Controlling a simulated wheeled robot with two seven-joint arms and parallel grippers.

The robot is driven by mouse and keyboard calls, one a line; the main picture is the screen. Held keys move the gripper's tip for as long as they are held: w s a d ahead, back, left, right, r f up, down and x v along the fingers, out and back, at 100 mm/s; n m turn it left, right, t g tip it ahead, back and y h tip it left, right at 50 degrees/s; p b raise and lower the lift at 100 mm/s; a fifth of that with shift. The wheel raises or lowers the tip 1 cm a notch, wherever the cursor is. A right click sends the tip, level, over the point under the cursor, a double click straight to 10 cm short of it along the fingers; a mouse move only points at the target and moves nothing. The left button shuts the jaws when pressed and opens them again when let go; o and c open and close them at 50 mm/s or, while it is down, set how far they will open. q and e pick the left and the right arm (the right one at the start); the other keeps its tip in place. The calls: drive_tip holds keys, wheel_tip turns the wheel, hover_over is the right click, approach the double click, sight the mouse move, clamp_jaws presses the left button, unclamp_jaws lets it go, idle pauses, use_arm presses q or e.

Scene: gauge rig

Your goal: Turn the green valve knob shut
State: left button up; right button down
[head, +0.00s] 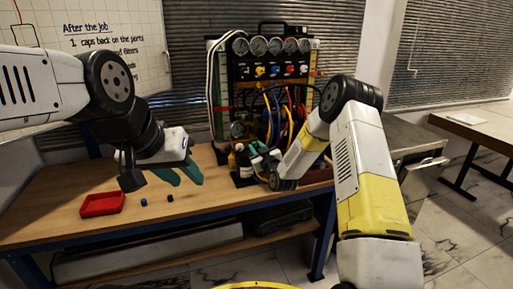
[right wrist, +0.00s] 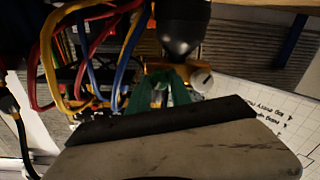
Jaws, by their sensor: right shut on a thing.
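My right gripper (head: 256,151) is low at the front of the gauge rig (head: 272,88), beside a dark bottle. In the right wrist view its green fingers (right wrist: 161,90) are close together on something small by a brass fitting (right wrist: 158,69). The fingers are green too, and they largely hide what they hold; from its place I take it to be the green valve knob, but its shape and turn cannot be made out.
A red tray (head: 102,204), a small blue piece (head: 143,202) and a small black piece (head: 170,198) lie on the bench (head: 60,212). Coloured hoses (right wrist: 92,55) hang close to the right gripper. A black rounded body (right wrist: 182,28) is just beyond its fingers. The bench's front left is mostly clear.

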drive_tip(key=m, duration=0.6)
drive_tip(key=shift+m, duration=0.3)
drive_tip(key=m, duration=0.5)
drive_tip(key=shift+m, duration=0.4)
drive_tip(key=c, duration=1.2)
unclamp_jaws()
drive_tip(key=shift+o, duration=0.2)
drive_tip(key=v, duration=0.7)
drive_tip(key=shift+s+d, duration=0.15)
drive_tip(key=shift+s, duration=0.2)
